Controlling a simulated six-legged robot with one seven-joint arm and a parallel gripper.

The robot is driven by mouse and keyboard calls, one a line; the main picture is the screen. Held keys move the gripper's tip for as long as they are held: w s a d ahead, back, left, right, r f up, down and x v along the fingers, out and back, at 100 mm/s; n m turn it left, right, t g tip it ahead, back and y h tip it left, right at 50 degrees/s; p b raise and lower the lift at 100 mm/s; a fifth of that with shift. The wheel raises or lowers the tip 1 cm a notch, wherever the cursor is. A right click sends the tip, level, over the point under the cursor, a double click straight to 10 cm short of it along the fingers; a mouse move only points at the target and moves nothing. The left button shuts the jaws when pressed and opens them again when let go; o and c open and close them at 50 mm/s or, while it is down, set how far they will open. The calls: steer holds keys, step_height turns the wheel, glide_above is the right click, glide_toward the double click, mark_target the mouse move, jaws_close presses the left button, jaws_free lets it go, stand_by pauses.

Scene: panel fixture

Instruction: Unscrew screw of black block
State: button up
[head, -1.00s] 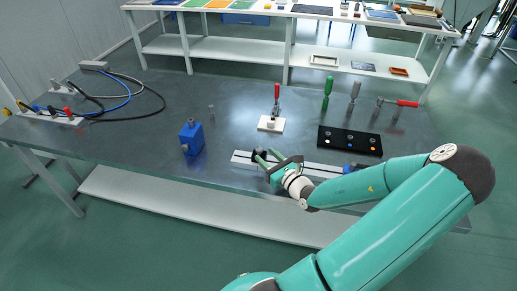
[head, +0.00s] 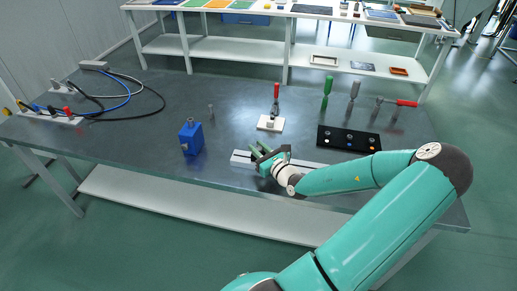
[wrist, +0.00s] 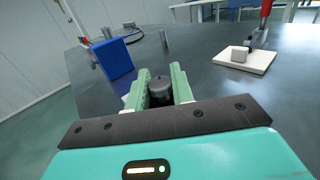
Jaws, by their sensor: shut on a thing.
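My gripper (head: 260,149) has green fingers and sits over the left part of a pale strip (head: 239,157) near the table's front edge. In the wrist view, my gripper (wrist: 158,82) is shut on a dark round knob (wrist: 160,92) with a smaller raised top. The knob stands between the two fingers. Whether this knob is the screw or part of the black block, I cannot tell. Its lower part is hidden by the gripper's dark bar. In the head view, my fingers and arm cover much of the strip.
A blue block (head: 190,139) with a grey top piece stands to the left; a small grey pin (head: 211,110) is behind it. A white base (head: 269,123) with a red-handled tool stands behind my gripper. A black panel (head: 349,147) lies to the right. Cables (head: 130,90) lie far left.

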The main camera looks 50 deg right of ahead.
steer(key=shift+n+y, duration=0.5)
steer(key=shift+y, duration=0.2)
steer(key=n+y, duration=0.2)
steer(key=y, duration=0.1)
steer(key=n+y, duration=0.2)
steer(key=y, duration=0.2)
steer(key=shift+w+n, duration=0.1)
steer(key=shift+n, duration=0.2)
steer(key=n+g+y, duration=0.1)
steer(key=n+y, duration=0.1)
steer(key=y, duration=0.1)
steer(key=n+g+y, duration=0.1)
steer(key=n+y, duration=0.2)
steer(key=y, duration=0.1)
steer(key=shift+g, duration=0.3)
steer(key=shift+y, duration=0.4)
steer(key=o, duration=0.9)
steer(key=shift+d, duration=0.1)
steer(key=v, duration=1.3)
steer(key=shift+s+d+r, duration=0.15)
steer(key=shift+s+d, duration=0.15)
